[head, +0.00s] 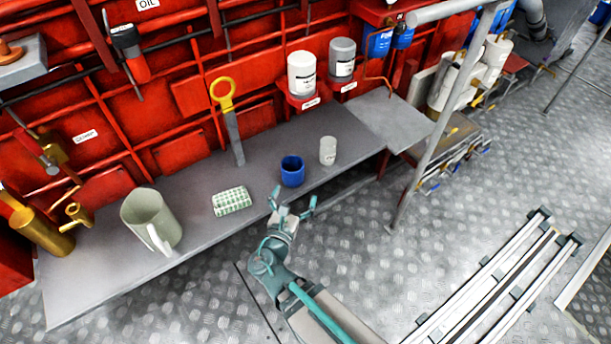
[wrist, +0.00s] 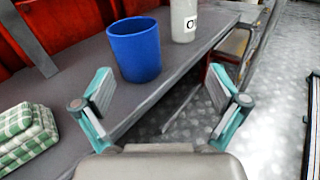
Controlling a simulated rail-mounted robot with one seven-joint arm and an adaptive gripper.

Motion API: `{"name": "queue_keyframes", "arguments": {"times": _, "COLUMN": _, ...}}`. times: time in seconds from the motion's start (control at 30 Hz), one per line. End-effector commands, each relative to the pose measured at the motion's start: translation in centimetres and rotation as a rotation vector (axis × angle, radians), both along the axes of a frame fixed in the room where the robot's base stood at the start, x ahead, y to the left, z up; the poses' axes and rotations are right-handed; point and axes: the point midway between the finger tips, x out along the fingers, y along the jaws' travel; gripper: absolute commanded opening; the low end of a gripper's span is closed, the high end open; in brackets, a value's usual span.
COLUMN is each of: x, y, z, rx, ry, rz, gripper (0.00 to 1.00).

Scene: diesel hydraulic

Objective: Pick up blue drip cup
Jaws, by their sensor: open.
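The blue drip cup (head: 292,172) stands upright on the grey bench (head: 190,200), near its front edge. In the wrist view the blue cup (wrist: 135,49) is ahead of my gripper, between and beyond the two fingers, a little left of centre. My gripper (head: 293,200) is at the bench's front edge, just in front of the cup. In the wrist view my gripper (wrist: 165,105) has its fingers spread wide with nothing between them. It does not touch the cup.
A white labelled container (head: 328,151) stands right of the cup. A folded green checked cloth (head: 232,201) lies to its left. Farther left is a grey-green jug (head: 152,221). A yellow-handled tool (head: 228,120) stands behind against the red wall. A metal post (head: 437,120) rises at right.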

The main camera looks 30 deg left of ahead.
Motion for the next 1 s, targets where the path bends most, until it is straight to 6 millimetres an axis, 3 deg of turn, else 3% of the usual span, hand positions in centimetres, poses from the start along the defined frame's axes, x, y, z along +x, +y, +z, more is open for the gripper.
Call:
{"name": "queue_keyframes", "arguments": {"times": 0.1, "x": -2.2, "y": 1.9, "z": 0.4, "rx": -0.026, "ry": -0.047, "rz": 0.070, "gripper": 0.97}}
{"name": "queue_keyframes", "arguments": {"times": 0.23, "x": -2.6, "y": 2.8, "z": 0.7, "rx": -0.036, "ry": -0.066, "rz": 0.097, "gripper": 0.97}}
{"name": "queue_keyframes", "arguments": {"times": 0.6, "x": 1.9, "y": 4.5, "z": 0.7, "rx": -0.035, "ry": -0.067, "rz": 0.094, "gripper": 0.97}}
{"name": "queue_keyframes", "arguments": {"times": 0.83, "x": 3.2, "y": 4.7, "z": 0.7, "rx": -0.035, "ry": -0.065, "rz": 0.095, "gripper": 0.97}}
{"name": "queue_keyframes", "arguments": {"times": 1.0, "x": 5.4, "y": 5.1, "z": 0.6, "rx": -0.035, "ry": -0.065, "rz": 0.093, "gripper": 0.97}}
